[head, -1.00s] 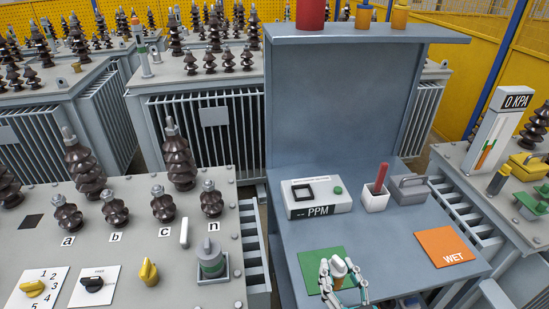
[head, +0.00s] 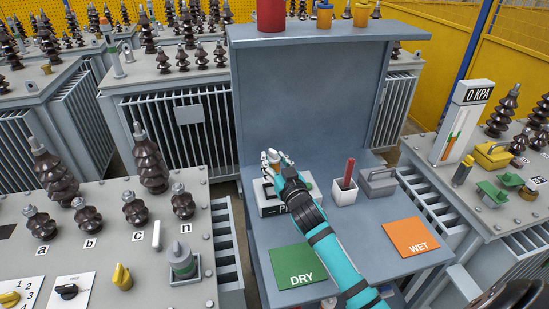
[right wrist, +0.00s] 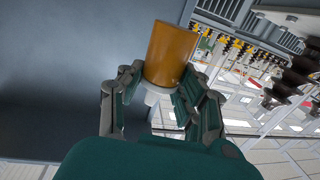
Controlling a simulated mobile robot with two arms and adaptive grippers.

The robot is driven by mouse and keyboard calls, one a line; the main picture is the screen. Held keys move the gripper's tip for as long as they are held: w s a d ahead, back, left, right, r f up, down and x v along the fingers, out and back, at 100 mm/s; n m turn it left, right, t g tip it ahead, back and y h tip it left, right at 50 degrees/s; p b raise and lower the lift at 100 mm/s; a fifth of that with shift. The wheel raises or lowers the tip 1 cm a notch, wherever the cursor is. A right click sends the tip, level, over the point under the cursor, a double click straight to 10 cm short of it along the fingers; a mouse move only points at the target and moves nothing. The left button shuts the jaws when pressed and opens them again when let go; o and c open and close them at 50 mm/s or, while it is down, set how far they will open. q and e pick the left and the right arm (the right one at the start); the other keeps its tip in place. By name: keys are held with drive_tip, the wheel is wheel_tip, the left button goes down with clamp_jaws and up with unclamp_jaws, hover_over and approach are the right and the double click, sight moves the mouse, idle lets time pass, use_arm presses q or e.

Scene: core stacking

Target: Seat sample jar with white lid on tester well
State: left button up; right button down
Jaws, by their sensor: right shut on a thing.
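My right gripper (head: 276,162) is shut on the sample jar and holds it over the back of the tester (head: 270,208), the light box marked PPM. In the right wrist view the jar (right wrist: 171,54) is an amber cylinder between the fingers of the gripper (right wrist: 160,95), with its white lid (right wrist: 154,92) at the end nearer the palm. In the head view the fingers cover most of the jar. The hand and forearm hide the tester well, so I cannot tell whether the jar touches it. My left gripper is not in view.
A green DRY mat (head: 297,268) and an orange WET mat (head: 411,238) lie on the grey bench. Right of the tester stand a white cup (head: 343,192) with a red-handled tool and a grey box (head: 378,182). The bench's back panel (head: 310,100) rises close behind the gripper.

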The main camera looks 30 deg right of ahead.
drive_tip(key=shift+w+d+r, duration=0.15)
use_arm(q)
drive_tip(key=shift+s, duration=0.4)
use_arm(e)
drive_tip(key=shift+r, duration=0.1)
drive_tip(key=shift+f+b, duration=1.95)
drive_tip(key=shift+f, duration=0.95)
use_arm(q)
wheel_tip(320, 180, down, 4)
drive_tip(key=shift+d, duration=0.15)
use_arm(e)
drive_tip(key=shift+f, duration=0.1)
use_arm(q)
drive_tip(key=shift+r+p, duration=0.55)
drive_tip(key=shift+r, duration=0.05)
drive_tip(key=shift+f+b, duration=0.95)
use_arm(e)
drive_tip(key=shift+f, duration=1.2)
